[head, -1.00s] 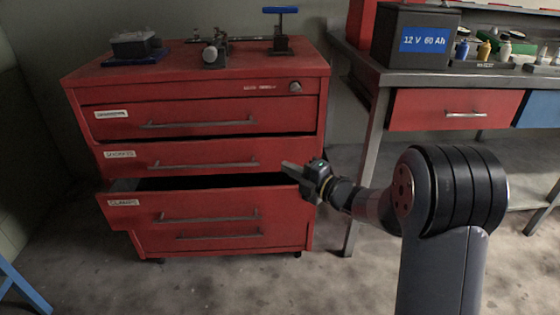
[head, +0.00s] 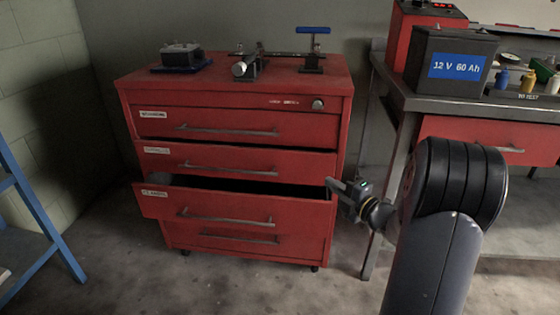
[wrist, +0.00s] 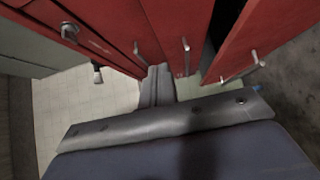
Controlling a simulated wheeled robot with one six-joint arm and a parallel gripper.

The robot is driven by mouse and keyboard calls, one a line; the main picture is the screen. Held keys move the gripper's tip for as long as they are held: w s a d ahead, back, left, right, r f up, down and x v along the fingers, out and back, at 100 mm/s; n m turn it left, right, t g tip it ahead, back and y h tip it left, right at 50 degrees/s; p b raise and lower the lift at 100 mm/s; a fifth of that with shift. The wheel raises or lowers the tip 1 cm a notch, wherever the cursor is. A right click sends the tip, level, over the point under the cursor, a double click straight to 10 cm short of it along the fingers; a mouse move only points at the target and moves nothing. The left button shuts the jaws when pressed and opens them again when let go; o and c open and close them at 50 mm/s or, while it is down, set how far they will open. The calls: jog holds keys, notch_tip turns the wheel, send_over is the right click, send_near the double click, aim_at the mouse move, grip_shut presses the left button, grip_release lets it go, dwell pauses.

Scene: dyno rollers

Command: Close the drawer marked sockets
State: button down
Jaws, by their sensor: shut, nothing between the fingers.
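The red drawer cabinet (head: 345,125) stands ahead. Its second labelled drawer (head: 300,162), with a bar handle, seems to be the sockets one. Its label is too blurred to read now, but looked like sockets earlier. It seems to stand slightly proud at most; I cannot tell if it is fully in. It also shows in the wrist view (wrist: 165,25). My gripper (head: 332,184) is shut and empty, by the cabinet's right side at the height of that drawer's lower edge. In the wrist view its fingers (wrist: 159,72) point at the drawer fronts; contact is unclear.
The drawer below, marked clamps (head: 300,212), stands well open, with a dark gap above it. A workbench (head: 405,95) with a battery (head: 450,85) is at right. A blue frame (head: 40,215) is at left. The floor before the cabinet is clear.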

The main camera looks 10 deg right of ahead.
jog(key=b, duration=0.3)
send_near(301, 156)
jog(key=x, duration=0.4)
jog(key=shift+w+a, duration=0.1)
jog(key=shift+a, duration=0.45)
jog(key=shift+w+d, duration=0.2)
jog(key=shift+w, duration=0.5)
jog(key=shift+r, duration=0.1)
